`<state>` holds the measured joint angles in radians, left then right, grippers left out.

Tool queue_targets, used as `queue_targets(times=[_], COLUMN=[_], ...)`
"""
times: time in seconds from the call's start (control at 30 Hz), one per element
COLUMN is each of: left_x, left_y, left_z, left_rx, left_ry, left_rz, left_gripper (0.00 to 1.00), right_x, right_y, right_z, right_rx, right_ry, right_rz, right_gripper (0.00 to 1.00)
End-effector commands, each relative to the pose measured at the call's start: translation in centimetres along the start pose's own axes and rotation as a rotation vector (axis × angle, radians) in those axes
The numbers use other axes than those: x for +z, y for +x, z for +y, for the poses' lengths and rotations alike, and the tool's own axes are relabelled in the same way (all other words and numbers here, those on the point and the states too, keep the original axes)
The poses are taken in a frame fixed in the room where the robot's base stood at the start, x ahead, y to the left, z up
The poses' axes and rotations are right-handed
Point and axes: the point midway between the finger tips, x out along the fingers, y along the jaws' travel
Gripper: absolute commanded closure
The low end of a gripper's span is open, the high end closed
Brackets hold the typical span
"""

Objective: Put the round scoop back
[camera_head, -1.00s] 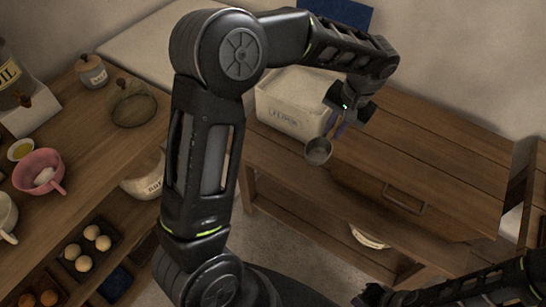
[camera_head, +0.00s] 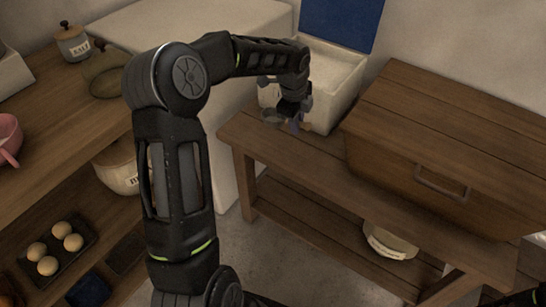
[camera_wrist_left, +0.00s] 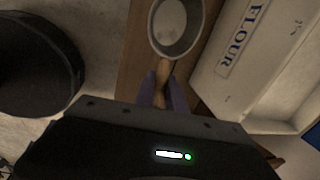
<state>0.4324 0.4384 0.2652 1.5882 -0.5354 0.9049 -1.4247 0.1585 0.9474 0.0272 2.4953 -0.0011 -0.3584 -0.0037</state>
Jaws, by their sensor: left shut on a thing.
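My left gripper (camera_head: 295,122) is shut on the handle of the round scoop (camera_wrist_left: 176,27). In the left wrist view the wooden handle sits between the two purple-grey fingers, and the round metal bowl points away from them. The scoop's bowl (camera_head: 271,116) shows small in the head view, just left of the gripper, at the front left of the white flour bin (camera_head: 343,88). The bin's FLOUR lettering shows in the left wrist view (camera_wrist_left: 240,42), right of the scoop. The gripper hides part of the bin's front. My right gripper is out of view.
The bin stands on a wooden bench (camera_head: 290,160), with a blue panel (camera_head: 340,20) upright behind it. A wooden chest with a handle (camera_head: 440,150) stands right of it.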

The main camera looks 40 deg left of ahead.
Motion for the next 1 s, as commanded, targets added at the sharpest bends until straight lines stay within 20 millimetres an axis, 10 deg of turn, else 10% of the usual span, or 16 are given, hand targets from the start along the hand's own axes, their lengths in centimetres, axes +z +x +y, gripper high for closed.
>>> queue_targets(times=[0.47, 1.0], left_x=[0.6, 0.7], left_y=[0.8, 6.7], left_z=[0.0, 1.2], left_rx=[0.001, 0.0], left_ry=[0.053, 0.052], left_rz=[0.01, 0.01], left_gripper=[1.0, 1.0], right_x=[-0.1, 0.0], right_y=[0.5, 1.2], right_z=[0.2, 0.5], right_rx=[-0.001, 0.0], right_ry=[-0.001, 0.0], right_rz=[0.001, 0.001], right_gripper=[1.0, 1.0])
